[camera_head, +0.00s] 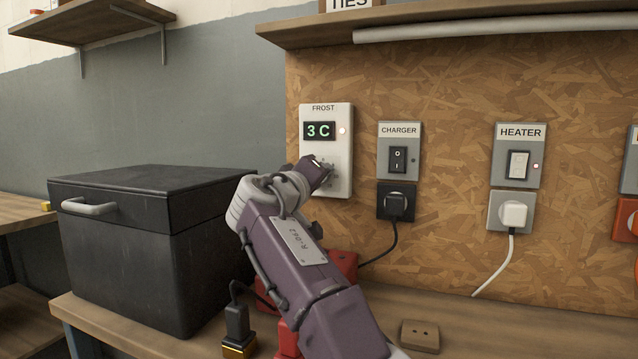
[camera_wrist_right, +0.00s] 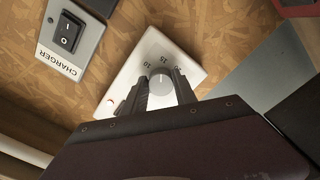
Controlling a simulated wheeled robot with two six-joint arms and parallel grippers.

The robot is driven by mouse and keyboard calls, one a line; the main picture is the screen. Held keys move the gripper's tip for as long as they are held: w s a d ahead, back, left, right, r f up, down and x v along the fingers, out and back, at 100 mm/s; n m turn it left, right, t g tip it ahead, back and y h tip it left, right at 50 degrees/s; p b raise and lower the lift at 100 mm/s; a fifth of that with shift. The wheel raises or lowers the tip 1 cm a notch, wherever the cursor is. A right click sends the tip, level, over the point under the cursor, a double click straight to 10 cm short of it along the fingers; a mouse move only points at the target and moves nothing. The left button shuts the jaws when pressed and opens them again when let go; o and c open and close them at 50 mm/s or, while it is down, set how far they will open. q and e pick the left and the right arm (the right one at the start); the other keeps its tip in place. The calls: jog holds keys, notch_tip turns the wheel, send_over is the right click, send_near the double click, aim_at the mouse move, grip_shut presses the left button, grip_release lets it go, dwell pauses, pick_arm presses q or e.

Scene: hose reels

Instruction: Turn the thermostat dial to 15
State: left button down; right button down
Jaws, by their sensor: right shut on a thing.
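The thermostat (camera_head: 341,168) is a white box on the chipboard wall, labelled FROST. Its green display (camera_head: 319,131) reads 3 C, with a small light lit beside it. My right gripper (camera_head: 322,172) is at the lower part of the box and largely hides the dial in the head view. In the right wrist view the round grey dial (camera_wrist_right: 161,83) sits between the two fingers of my right gripper (camera_wrist_right: 160,88), which is shut on it. Scale numbers, seemingly 10, 15 and 20, show around the dial. The dial's pointer cannot be made out. My left gripper is not in view.
To the right are the CHARGER switch (camera_head: 399,150) with a black plug below and the HEATER switch (camera_head: 517,155) with a white plug. A black lidded box (camera_head: 150,240) stands left on the bench.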

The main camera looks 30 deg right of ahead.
jog(key=shift+f+m, duration=0.1)
jog(key=shift+m, duration=0.5)
jog(key=c, duration=1)
grip_release()
jog(key=b+v, duration=0.1)
jog(key=v, duration=0.8)
